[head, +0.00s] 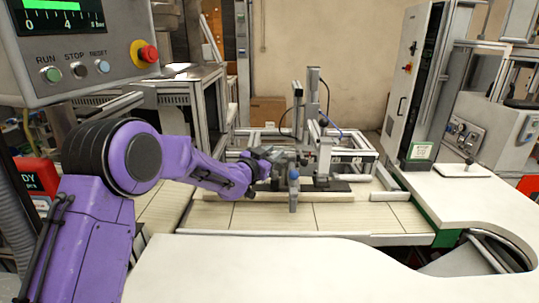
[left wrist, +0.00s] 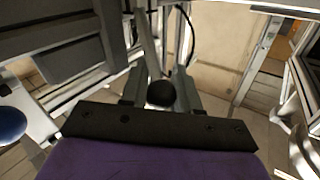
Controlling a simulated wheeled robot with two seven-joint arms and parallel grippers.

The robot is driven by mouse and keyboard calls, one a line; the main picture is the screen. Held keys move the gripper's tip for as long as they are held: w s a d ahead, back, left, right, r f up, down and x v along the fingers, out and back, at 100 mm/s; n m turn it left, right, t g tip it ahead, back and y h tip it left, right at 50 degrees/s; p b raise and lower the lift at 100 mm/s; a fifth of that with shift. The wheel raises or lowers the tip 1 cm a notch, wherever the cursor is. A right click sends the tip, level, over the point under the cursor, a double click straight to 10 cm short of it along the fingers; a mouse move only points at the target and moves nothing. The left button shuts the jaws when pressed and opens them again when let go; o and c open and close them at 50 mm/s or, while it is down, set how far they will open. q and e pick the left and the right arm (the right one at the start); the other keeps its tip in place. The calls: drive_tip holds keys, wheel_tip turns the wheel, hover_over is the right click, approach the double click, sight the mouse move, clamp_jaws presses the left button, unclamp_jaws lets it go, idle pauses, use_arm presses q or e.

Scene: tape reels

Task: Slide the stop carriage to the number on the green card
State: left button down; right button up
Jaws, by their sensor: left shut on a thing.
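My left gripper (head: 277,155) reaches in from the left over the fixture on the conveyor. In the left wrist view its fingers (left wrist: 161,98) are shut around a black round knob (left wrist: 161,93). A small grey upright with a blue part (head: 293,185) stands at the front of the fixture, just right of the gripper. I cannot tell for sure which part is the stop carriage, and the scale numbers are too small to read. My right gripper is not in view.
A metal frame with a tall post (head: 314,95) stands behind the gripper. The cream conveyor (head: 270,217) is clear in front. A white worktop (head: 270,270) lies nearest, and a control panel (head: 80,45) fills the upper left. A white plate with a knob (head: 462,170) lies at right.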

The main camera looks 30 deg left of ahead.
use_arm(q)
drive_tip(key=shift+w+d, duration=0.3)
drive_tip(key=shift+d, duration=0.3)
drive_tip(key=c, duration=0.9)
unclamp_jaws()
drive_tip(key=shift+o, duration=0.2)
drive_tip(key=s+a, duration=0.1)
drive_tip(key=s, duration=0.9)
drive_tip(key=shift+s+a, duration=0.25)
drive_tip(key=shift+a, duration=0.05)
drive_tip(key=shift+w, duration=0.1)
